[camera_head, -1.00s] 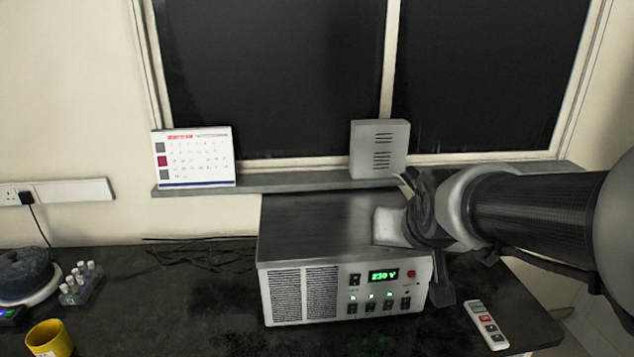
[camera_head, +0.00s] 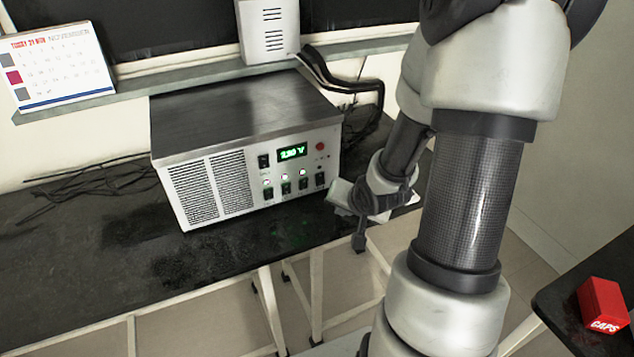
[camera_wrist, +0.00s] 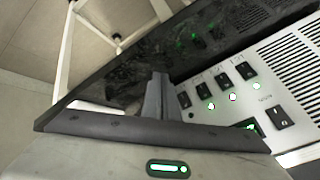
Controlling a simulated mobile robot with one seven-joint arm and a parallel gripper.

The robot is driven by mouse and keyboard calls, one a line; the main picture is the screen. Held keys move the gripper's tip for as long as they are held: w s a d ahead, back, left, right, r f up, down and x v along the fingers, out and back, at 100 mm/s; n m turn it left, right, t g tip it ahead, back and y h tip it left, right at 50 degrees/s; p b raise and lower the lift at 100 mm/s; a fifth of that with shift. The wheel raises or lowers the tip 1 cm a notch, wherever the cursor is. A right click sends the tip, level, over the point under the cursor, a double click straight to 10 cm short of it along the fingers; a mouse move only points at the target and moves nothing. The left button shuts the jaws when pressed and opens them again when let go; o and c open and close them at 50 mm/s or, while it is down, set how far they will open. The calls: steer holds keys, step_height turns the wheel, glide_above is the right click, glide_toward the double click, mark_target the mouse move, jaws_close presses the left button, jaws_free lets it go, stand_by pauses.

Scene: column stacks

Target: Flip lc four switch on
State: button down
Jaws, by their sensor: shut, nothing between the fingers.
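A grey box unit with a white front panel (camera_head: 240,165) stands on the black bench. Its green display (camera_head: 292,152) is lit. A row of several black rocker switches runs below it; the rightmost one (camera_head: 320,179) shows no lit lamp above it, while the others have lit lamps. In the wrist view the panel is turned over, and that end switch (camera_wrist: 183,100) is leftmost; its label is unreadable. My gripper (camera_head: 358,242) is shut and empty, to the right of and in front of the panel, apart from it. Its closed fingers (camera_wrist: 157,97) show in the wrist view.
The black bench's front edge (camera_head: 180,297) passes under my gripper. A calendar (camera_head: 55,65) and a pale vented box (camera_head: 268,28) stand on the sill. Cables lie behind the unit. A red CAPS box (camera_head: 602,305) sits on another table at right.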

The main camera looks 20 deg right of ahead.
steer(key=shift+w+a+f+b, duration=0.15)
steer(key=shift+w+b, duration=0.25)
steer(key=shift+w, duration=1.05)
steer(key=shift+w+f+b, duration=0.2)
steer(key=shift+w+b, duration=0.2)
steer(key=shift+w, duration=1.1)
steer(key=shift+w+a+f+b, duration=0.15)
steer(key=shift+w+b, duration=0.25)
steer(key=shift+w, duration=1.05)
steer(key=shift+w+d, duration=0.1)
steer(key=shift+d, duration=0.05)
steer(key=shift+w, duration=0.3)
steer(key=shift+w, duration=0.35)
steer(key=shift+s, duration=0.1)
steer(key=shift+s, duration=0.7)
steer(key=shift+s+p, duration=0.1)
steer(key=shift+p, duration=0.2)
steer(key=shift+s+d+r+p, duration=0.1)
steer(key=shift+s+p, duration=0.15)
steer(key=shift+s, duration=0.55)
steer(key=shift+s+a+r+p, duration=0.1)
steer(key=shift+s+p, duration=0.2)
steer(key=shift+s, duration=0.45)
steer(key=shift+s+d+r+p, duration=0.1)
steer(key=shift+s+p, duration=0.15)
steer(key=shift+s, duration=0.55)
